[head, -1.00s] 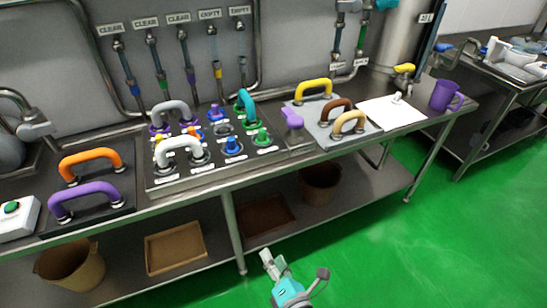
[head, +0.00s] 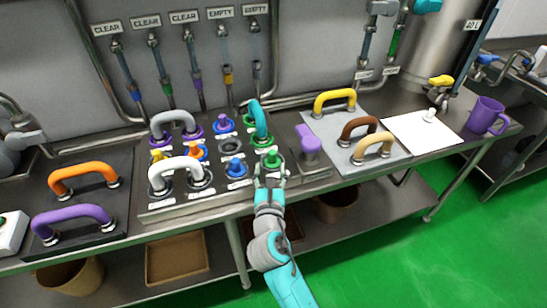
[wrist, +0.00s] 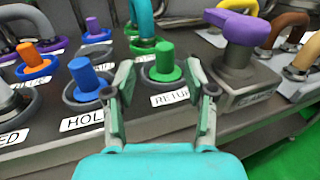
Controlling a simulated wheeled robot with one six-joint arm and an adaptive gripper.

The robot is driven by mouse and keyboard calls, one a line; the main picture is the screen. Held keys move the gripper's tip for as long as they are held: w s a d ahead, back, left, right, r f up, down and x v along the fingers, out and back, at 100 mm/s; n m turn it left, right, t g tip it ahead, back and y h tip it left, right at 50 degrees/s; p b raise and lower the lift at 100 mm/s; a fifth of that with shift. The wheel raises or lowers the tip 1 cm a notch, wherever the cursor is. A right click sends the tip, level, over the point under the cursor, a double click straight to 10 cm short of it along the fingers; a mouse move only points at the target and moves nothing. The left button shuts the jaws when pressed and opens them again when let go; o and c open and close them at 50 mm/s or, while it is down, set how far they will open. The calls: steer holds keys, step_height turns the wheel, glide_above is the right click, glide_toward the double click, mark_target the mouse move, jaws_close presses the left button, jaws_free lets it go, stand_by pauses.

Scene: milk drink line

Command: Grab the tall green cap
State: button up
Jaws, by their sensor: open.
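In the wrist view the green cap (wrist: 165,62) shows just beyond and between my fingers, above a label that is partly hidden. My gripper (wrist: 160,85) is open and empty, with one finger on each side of the line to the cap. In the head view my gripper (head: 270,178) is at the panel's front edge, right in front of the cap. I cannot tell whether a finger touches it.
A blue cap (wrist: 87,78) stands left of my gripper, and a purple-topped lever (wrist: 238,45) on a metal block stands right. A teal handle (head: 258,120) arches behind the green cap. White (head: 175,170) and grey handles stand further left.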

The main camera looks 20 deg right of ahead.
mark_target(272, 156)
steer(key=shift+d+f+x, duration=0.1)
steer(key=shift+d+x, duration=0.05)
steer(key=shift+x, duration=1.45)
steer(key=shift+d+f+x, duration=0.1)
steer(key=shift+d+x, duration=0.05)
steer(key=shift+x, duration=1.45)
steer(key=shift+s, duration=0.15)
jaws_close()
